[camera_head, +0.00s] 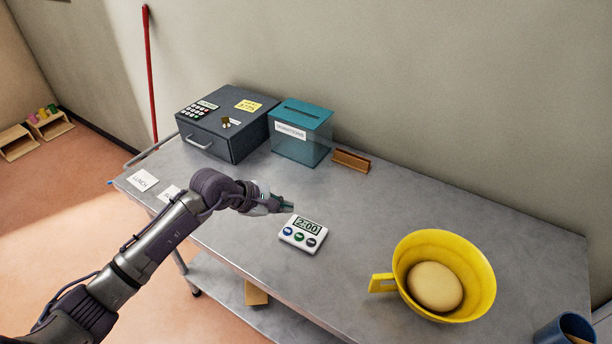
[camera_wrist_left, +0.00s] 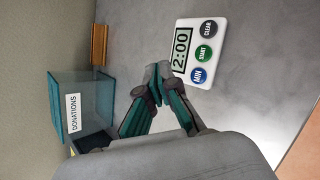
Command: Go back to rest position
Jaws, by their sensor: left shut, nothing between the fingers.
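My left gripper (camera_head: 288,206) comes in from the left over the metal table (camera_head: 350,272) in the head view. It is shut and empty. A white kitchen timer (camera_head: 303,233) lies just in front of its fingertips and reads 2:00. In the left wrist view the fingertips of my left gripper (camera_wrist_left: 160,84) are together beside the timer (camera_wrist_left: 199,52); I cannot tell whether they touch it. The timer has buttons marked MIN, START and CLEAR. My right gripper is not in view.
A grey cash box (camera_head: 228,124), a teal donations box (camera_head: 301,132) and a wooden holder (camera_head: 351,161) stand along the back. A yellow colander (camera_head: 482,290) with a round pale thing (camera_head: 435,286) stands at right. A blue cup (camera_head: 563,330) stands at the right corner.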

